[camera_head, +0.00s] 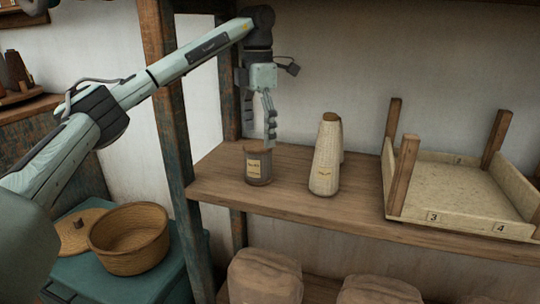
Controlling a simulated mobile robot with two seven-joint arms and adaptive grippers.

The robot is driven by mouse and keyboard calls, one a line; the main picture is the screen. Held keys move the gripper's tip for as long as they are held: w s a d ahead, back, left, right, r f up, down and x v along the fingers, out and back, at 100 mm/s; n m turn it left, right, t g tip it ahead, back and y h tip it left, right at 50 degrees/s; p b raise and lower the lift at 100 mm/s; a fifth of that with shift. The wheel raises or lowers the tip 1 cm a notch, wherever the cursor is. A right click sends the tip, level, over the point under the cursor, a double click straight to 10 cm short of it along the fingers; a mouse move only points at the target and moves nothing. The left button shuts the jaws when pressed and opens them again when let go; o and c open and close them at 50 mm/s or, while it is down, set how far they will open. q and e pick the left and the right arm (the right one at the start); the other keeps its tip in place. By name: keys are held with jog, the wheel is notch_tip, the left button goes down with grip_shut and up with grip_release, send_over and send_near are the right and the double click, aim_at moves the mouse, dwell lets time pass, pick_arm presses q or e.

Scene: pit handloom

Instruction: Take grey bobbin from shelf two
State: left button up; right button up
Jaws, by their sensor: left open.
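My left gripper (260,130) hangs fingers down over the wooden shelf, open, with nothing seen between its fingers. Just below its fingertips a short grey-brown cylinder (258,167) with a yellowish label and a wider top stands upright on the shelf. It may be the grey bobbin, but I cannot be sure. Whether a fingertip touches its top is hard to tell. My right gripper is not in view.
The shelf (290,206) has a wooden post (170,100) at its left. A pale tray (440,212) with upright corner posts and numbered labels fills its right. Wrapped bundles (264,280) lie below. A woven basket (130,262) sits on a green surface at lower left.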

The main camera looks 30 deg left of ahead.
aim_at(258, 159)
pick_arm(q)
jog(key=f, duration=0.7)
jog(key=shift+w+a+f, duration=0.1)
jog(key=shift+a+f, duration=0.1)
jog(key=shift+f, duration=0.15)
jog(key=c, duration=1.4)
jog(key=shift+o, duration=0.2)
jog(key=shift+r, duration=0.1)
